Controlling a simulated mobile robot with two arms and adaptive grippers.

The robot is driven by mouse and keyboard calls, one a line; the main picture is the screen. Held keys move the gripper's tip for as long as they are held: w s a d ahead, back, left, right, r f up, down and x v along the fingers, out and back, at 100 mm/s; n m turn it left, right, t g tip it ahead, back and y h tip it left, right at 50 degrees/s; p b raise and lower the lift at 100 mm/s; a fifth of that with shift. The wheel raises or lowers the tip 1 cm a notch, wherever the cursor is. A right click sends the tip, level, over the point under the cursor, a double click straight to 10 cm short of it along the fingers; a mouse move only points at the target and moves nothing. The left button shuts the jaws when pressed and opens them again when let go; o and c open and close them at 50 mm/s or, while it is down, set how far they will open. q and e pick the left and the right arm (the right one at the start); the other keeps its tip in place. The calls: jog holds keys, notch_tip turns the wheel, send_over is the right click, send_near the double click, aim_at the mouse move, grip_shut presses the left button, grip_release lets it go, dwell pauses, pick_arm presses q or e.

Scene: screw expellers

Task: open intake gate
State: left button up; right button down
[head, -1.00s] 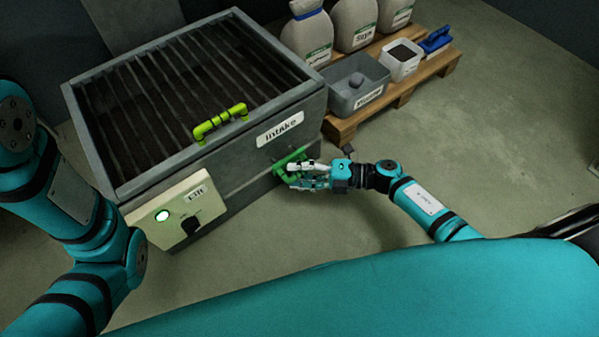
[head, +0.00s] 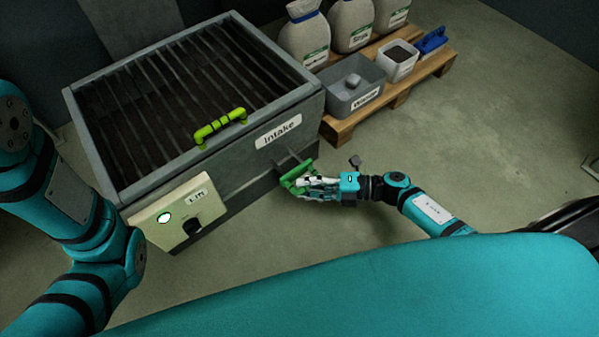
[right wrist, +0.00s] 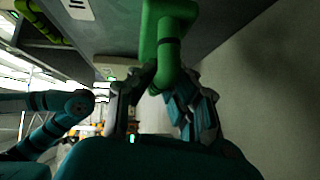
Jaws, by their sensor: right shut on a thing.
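The grey intake hopper (head: 235,155) with its white Intake label stands at the left in the head view. A green gate handle (head: 296,173) sticks out low on its right-hand front face, with a short dark part between handle and wall. My right gripper (head: 303,185) is shut on this handle. In the right wrist view the green handle (right wrist: 165,40) comes down from the top between the two fingers of the gripper (right wrist: 169,82). The fingers hide part of its grip. My left arm shows at the left, but its gripper is out of view.
A lime-green handle (head: 220,127) sits on the grate's rim. A control box (head: 175,212) with a lit green button and black knob is on the hopper's front. A pallet (head: 345,127) with sacks and bins stands behind at the right.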

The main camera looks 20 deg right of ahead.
jog(key=shift+s+d+r, duration=0.1)
jog(key=shift+r, duration=0.05)
jog(key=c, duration=1.3)
grip_release()
jog(key=v, duration=1.2)
